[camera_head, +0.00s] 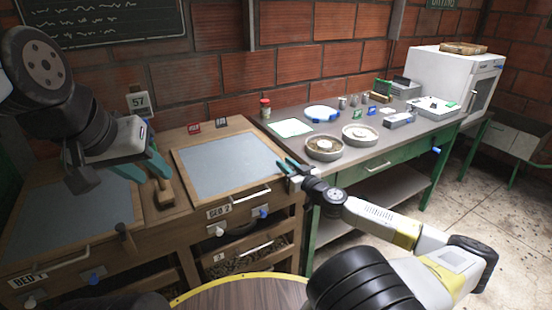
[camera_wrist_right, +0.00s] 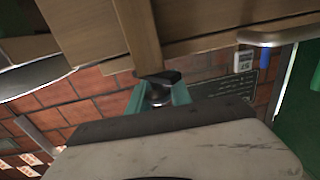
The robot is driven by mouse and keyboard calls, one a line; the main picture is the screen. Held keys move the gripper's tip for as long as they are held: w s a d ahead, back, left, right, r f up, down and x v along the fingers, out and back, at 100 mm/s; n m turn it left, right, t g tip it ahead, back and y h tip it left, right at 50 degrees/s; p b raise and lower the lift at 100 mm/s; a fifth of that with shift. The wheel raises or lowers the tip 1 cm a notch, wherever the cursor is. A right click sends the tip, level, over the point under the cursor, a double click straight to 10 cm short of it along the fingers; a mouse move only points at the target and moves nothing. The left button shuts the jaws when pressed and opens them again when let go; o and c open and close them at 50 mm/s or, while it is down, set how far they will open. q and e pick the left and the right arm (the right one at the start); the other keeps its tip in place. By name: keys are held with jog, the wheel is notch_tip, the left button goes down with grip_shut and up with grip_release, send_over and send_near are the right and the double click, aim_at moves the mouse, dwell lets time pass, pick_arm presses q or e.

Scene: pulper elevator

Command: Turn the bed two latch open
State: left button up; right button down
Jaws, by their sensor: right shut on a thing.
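The bed two box has a pale screen top (camera_head: 225,165) in a wooden frame and a "BED 2" label (camera_head: 219,211) on its front. My right gripper (camera_head: 288,167) is at the right front corner of this box. In the right wrist view, its teal fingers (camera_wrist_right: 158,96) are shut around a small metal post with a dark lever (camera_wrist_right: 165,77) under a wooden part. This looks like the latch; its turn angle is hard to tell. My left gripper (camera_head: 115,172) hangs open and empty over the bed one box (camera_head: 40,225), its fingers wide apart.
A wooden-handled tool (camera_head: 163,192) lies between the beds. The bed two front has a bar handle (camera_head: 250,197), a white knob (camera_head: 219,231) and a blue knob (camera_head: 263,213). Two round pans (camera_head: 324,154) stand on the grey bench at right. A round wooden top (camera_head: 240,294) is in front.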

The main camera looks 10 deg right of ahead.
jog(key=m+h, duration=0.1)
jog(key=h, duration=0.1)
jog(key=m+t+h, duration=0.1)
jog(key=m+h, duration=0.1)
jog(key=h, duration=0.1)
jog(key=m+h, duration=0.2)
jog(key=h, duration=0.1)
jog(key=shift+w+d+r, duration=0.15)
jog(key=shift+d+r, duration=0.05)
jog(key=shift+d, duration=0.2)
jog(key=shift+d+f+m+g+h, duration=0.1)
jog(key=shift+d+m+g+h, duration=0.15)
jog(key=shift+m+h, duration=0.7)
jog(key=shift+d+m+g+h, duration=0.25)
jog(key=shift+m+h, duration=0.35)
jog(key=shift+h, duration=0.65)
jog(key=shift+d+f+m+g+h, duration=0.1)
jog(key=shift+d+m+h, duration=0.2)
jog(key=shift+m+h, duration=0.65)
jog(key=shift+s+h, duration=0.2)
jog(key=shift+h, duration=0.05)
jog(key=c, duration=1.2)
grip_release()
jog(key=shift+c, duration=0.2)
